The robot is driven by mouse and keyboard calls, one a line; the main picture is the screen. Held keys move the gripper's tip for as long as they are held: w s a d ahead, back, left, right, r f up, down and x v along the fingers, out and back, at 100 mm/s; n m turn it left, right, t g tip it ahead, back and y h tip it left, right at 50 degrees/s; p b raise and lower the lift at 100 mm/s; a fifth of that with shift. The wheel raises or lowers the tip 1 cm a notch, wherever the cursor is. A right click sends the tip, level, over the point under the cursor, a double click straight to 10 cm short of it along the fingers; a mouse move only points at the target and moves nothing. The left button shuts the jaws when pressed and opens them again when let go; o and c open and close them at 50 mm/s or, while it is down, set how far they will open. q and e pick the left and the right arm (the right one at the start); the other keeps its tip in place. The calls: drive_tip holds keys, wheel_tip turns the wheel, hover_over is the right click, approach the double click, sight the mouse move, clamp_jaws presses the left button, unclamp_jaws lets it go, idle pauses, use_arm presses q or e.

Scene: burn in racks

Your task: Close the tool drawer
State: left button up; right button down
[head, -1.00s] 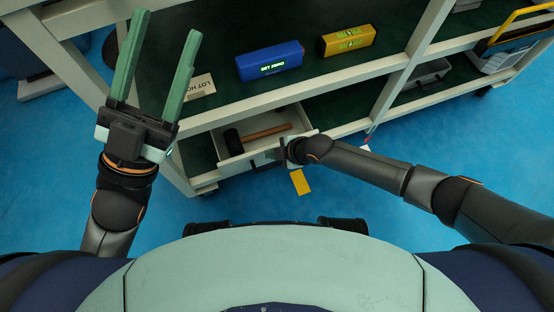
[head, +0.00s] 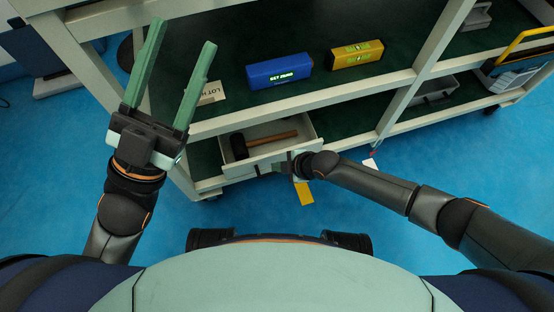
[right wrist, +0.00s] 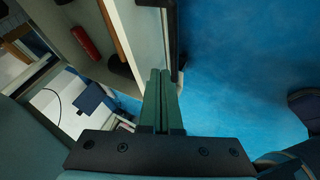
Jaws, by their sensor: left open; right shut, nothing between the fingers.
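The tool drawer (head: 312,128) is part-way open below the shelves of the bench in the head view. A mallet with a black head (head: 239,146) and a wooden handle (head: 273,138) lies inside it. My right gripper (head: 280,167) is shut and empty at the outer side of the drawer front, close to its handle. In the right wrist view, the shut green fingers (right wrist: 162,75) are beside the pale drawer front (right wrist: 145,35); contact is unclear. My left gripper (head: 176,75) is open and empty, raised left of the drawer.
On the shelf above are a blue box (head: 279,71), a yellow box (head: 356,54) and a lot label (head: 212,92). A yellow tag (head: 304,194) shows below my right gripper. A grey bin (head: 435,88) is further right.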

use_arm(q)
wheel_tip(320, 180, up, 7)
drive_tip(key=s+p, duration=0.1)
drive_tip(key=p, duration=0.4)
drive_tip(key=shift+a+r+t+p, duration=0.2)
drive_tip(key=shift+a+t+p, duration=0.1)
drive_tip(key=shift+p, duration=0.1)
use_arm(e)
drive_tip(key=s+v, duration=0.1)
drive_tip(key=v, duration=0.9)
drive_tip(key=shift+s+d, duration=0.2)
drive_tip(key=shift+d, duration=0.1)
drive_tip(key=shift+d, duration=0.1)
